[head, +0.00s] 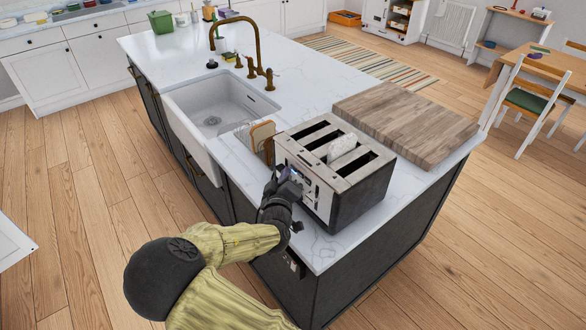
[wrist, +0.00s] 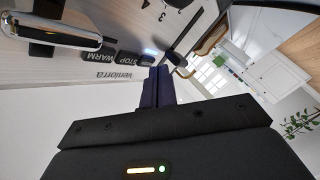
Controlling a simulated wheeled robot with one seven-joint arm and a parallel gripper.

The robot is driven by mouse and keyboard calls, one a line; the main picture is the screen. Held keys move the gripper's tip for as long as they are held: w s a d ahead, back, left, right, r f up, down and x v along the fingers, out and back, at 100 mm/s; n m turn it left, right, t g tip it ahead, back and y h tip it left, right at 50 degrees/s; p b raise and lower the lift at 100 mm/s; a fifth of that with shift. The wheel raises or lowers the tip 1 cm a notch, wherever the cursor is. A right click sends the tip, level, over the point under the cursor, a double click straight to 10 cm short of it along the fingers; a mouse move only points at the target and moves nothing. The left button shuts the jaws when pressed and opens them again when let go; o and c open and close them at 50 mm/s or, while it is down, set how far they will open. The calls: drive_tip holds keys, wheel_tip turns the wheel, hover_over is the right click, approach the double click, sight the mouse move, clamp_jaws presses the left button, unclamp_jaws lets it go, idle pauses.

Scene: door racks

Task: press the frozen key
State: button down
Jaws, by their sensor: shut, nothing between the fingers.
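The toaster (head: 350,200) stands on the island counter, a steel and black box with several top slots and a pale slice in one slot. Its front panel fills the top of the wrist view, upside down. There I read a STOP key (wrist: 128,58) and a WARM key (wrist: 101,56). Beside STOP is a key with a blue-white glow (wrist: 149,53); its label is not readable. My gripper (head: 288,175) is shut and empty at the toaster's front. In the wrist view its fingertips (wrist: 160,69) are at or very near the glowing key; contact cannot be told.
A chrome lever (wrist: 55,32) and a dark knob (wrist: 176,59) show on the panel. A wooden board (head: 410,115) lies right of the toaster. A rack with bread slices (head: 262,136) and the white sink (head: 215,105) are to the left.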

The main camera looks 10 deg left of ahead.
drive_tip(key=shift+s+a, duration=0.15)
drive_tip(key=shift+s, duration=0.05)
drive_tip(key=s+a, duration=0.3)
drive_tip(key=s, duration=0.1)
drive_tip(key=shift+a, duration=0.15)
idle(0.6)
drive_tip(key=shift+w, duration=0.15)
idle(0.5)
